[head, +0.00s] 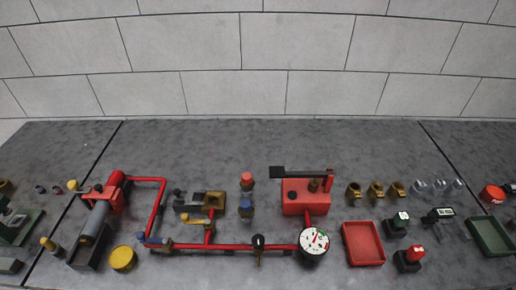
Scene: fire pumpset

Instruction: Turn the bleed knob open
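A red pipe (225,246) runs along the front of the grey worktop. A small black round knob (258,240) sits upright on it, with a brass-coloured stem below; it looks like the bleed knob, but no label is readable. Its turn position is too small to tell. A white-faced gauge (314,241) with a red and green dial stands right of the knob. A blue-handled valve (152,239) is at the pipe's left end, and a yellow lever (191,221) is on a branch. Neither of my grippers is in view.
A red pump box (305,198) with a black lever stands behind the gauge. A red tray (363,244) and red-topped (411,257) and green-topped (400,221) buttons are at right. A yellow round can (123,258) is at left. The worktop's back strip is clear before the block wall.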

